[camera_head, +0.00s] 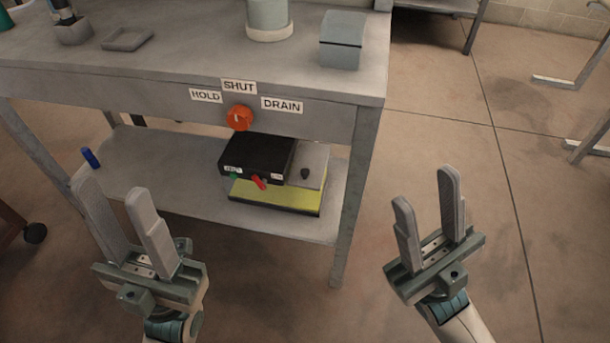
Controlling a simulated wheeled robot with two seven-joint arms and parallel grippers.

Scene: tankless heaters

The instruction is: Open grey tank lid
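Which item is the grey tank is not certain. A small grey box with a lid-like top (343,38) stands at the table's right end and looks closed. On the lower shelf, a yellow-sided unit (275,197) has a flat grey top with a black knob (305,173), partly covered by a black box (256,157). My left gripper (112,190) is open and empty, in front of the shelf's left part. My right gripper (427,190) is open and empty, right of the table's front leg. Both are apart from these items.
The grey table (190,50) has an orange knob (240,117) on its front, among HOLD, SHUT and DRAIN labels. A pale cylinder (268,20) and a shallow tray (127,38) stand on top. A blue item (90,158) is at the shelf's left.

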